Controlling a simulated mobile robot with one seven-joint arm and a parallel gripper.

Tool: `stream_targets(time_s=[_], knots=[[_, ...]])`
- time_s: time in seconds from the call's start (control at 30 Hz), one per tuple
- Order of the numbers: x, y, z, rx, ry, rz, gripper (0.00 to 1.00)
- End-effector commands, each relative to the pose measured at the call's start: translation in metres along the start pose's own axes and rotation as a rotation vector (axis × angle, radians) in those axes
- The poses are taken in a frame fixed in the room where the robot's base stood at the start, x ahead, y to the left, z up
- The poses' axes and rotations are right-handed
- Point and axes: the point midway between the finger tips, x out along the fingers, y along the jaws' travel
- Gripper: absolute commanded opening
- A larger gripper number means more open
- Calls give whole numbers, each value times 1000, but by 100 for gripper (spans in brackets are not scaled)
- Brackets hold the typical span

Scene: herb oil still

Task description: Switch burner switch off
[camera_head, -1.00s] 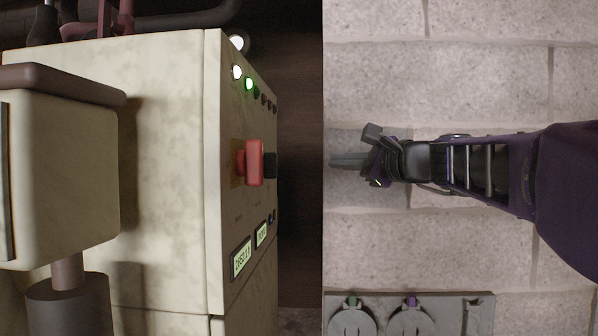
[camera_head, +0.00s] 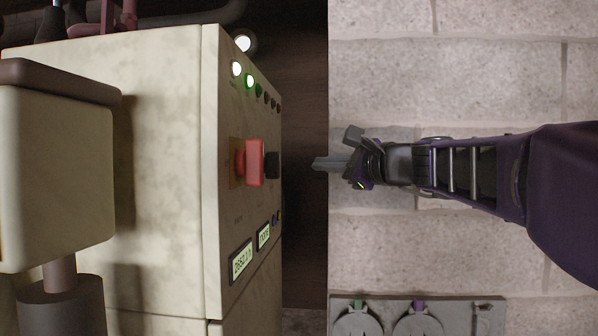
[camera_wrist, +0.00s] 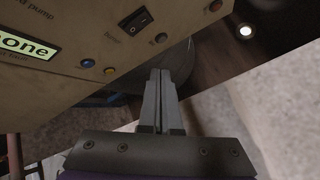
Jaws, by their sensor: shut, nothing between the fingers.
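The burner switch (camera_wrist: 136,20) is a small black rocker with "Burner" lettering beside it, on the cream panel in the wrist view. I cannot tell which way it is tipped, and I cannot make it out surely in the head view. My gripper (camera_head: 318,163) is shut and empty, to the right of the cream cabinet's panel face, with a gap between. In the wrist view my gripper (camera_wrist: 160,75) points up the picture. Its tips show below and slightly right of the switch, apart from it.
The cream cabinet (camera_head: 165,130) carries a red block (camera_head: 254,162), a black block (camera_head: 272,165), lit lamps (camera_head: 249,81) and displays (camera_head: 242,261). Blue (camera_wrist: 88,63) and yellow (camera_wrist: 110,71) buttons are near the switch. A grey rack (camera_head: 460,314) stands at the lower right.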

Motion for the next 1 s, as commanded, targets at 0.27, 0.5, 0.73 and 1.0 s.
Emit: stream_targets(time_s=[0.27, 0.5, 0.73, 1.0], knots=[[27, 21, 19, 0, -2, 2, 0], [38, 28, 28, 0, -1, 0, 0], [39, 29, 29, 0, 0, 0, 0], [39, 29, 29, 0, 0, 0, 0]])
